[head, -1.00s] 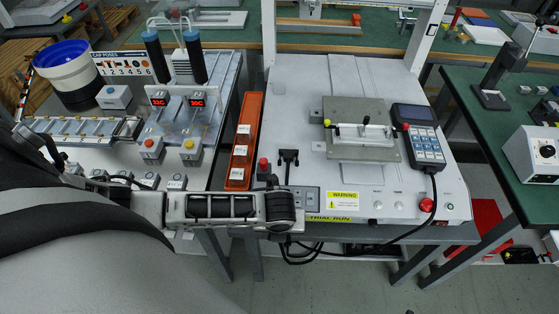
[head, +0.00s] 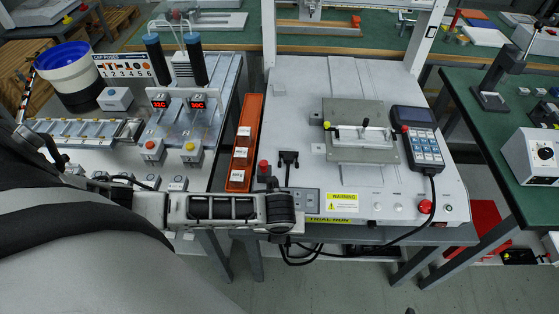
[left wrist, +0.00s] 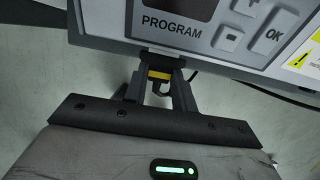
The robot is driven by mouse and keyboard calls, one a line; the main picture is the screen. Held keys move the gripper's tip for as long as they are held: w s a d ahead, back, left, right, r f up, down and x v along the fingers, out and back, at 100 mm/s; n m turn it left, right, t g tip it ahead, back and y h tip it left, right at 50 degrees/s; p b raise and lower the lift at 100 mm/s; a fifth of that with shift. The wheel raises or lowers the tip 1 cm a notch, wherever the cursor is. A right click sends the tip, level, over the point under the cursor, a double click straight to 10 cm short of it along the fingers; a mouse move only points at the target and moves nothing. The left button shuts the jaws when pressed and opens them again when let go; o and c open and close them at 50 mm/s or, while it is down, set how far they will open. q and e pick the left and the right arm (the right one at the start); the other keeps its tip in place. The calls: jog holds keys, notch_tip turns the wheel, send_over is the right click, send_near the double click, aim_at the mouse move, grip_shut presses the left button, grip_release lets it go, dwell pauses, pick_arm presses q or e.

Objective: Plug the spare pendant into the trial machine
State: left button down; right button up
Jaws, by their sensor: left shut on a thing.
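The pendant (head: 420,148), dark blue with a screen and keypad, lies on the right of the white trial machine (head: 350,85). Its black cable (head: 385,243) runs over the front edge and back left toward my left gripper (head: 285,222). In the left wrist view my left gripper (left wrist: 160,82) is shut on a small dark connector with a yellow band (left wrist: 160,75). The connector sits directly below the edge of a grey panel marked PROGRAM (left wrist: 185,25). I cannot tell whether it is seated in a socket. My right gripper is not in view.
A black fixture (head: 288,160) and a red button (head: 263,167) stand near the machine's front left. An orange rail (head: 242,140) lies along its left side. A red stop button (head: 425,206) is at the front right. Cable loops (head: 300,258) hang below the front edge.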

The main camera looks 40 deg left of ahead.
pick_arm(q)
jog(key=shift+w+a, duration=0.1)
jog(key=shift+w, duration=0.1)
dwell(0.3)
jog(key=shift+w+a, duration=0.2)
jog(key=shift+w, duration=0.05)
dwell(0.3)
jog(key=c, duration=1.1)
grip_release()
jog(key=shift+o, duration=0.2)
jog(key=shift+p+v, duration=1.45)
jog(key=shift+p, duration=0.3)
jog(key=shift+p+v, duration=0.35)
jog(key=shift+v, duration=0.95)
